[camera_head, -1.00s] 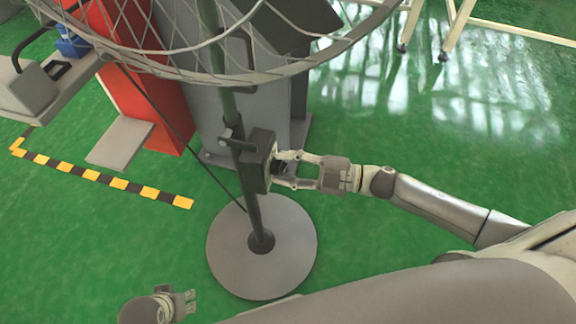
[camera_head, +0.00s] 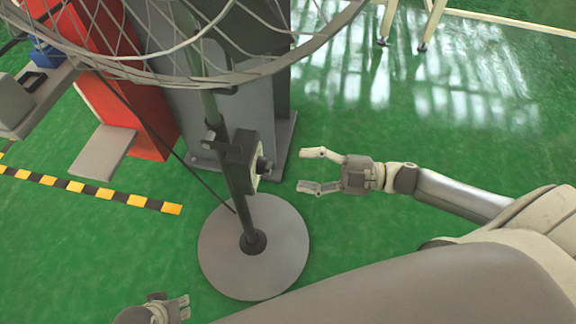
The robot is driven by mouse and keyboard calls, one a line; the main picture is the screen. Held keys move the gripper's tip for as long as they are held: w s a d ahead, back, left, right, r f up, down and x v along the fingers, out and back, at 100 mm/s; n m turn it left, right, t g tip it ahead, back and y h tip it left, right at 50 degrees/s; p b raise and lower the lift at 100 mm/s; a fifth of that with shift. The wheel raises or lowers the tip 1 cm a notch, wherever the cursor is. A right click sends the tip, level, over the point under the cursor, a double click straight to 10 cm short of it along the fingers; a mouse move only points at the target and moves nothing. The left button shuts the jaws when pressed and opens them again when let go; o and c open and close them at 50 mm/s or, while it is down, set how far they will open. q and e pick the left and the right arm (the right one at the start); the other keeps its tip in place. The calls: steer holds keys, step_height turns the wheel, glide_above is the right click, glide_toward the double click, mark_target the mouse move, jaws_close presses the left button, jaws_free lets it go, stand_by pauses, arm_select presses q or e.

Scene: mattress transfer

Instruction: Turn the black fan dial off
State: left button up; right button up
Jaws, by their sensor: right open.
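The black fan dial (camera_head: 264,166) sticks out from the right side of the dark control box (camera_head: 243,160) on the fan's pole (camera_head: 222,140). My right gripper (camera_head: 312,170) is open and empty, a short gap to the right of the dial, its two fingers pointing left toward it. The dial's setting is too small to read. My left gripper (camera_head: 182,306) is at the bottom edge, left of the fan's round base (camera_head: 270,265). Its fingers are small and close together, and I cannot tell whether it is open.
The fan's wire cage (camera_head: 170,75) hangs over the top. A red and grey cabinet (camera_head: 150,135) stands behind the pole. A cable (camera_head: 165,140) runs down to the pole. Yellow-black tape (camera_head: 105,193) marks the floor at left.

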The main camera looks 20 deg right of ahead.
steer(key=shift+v, duration=1.9)
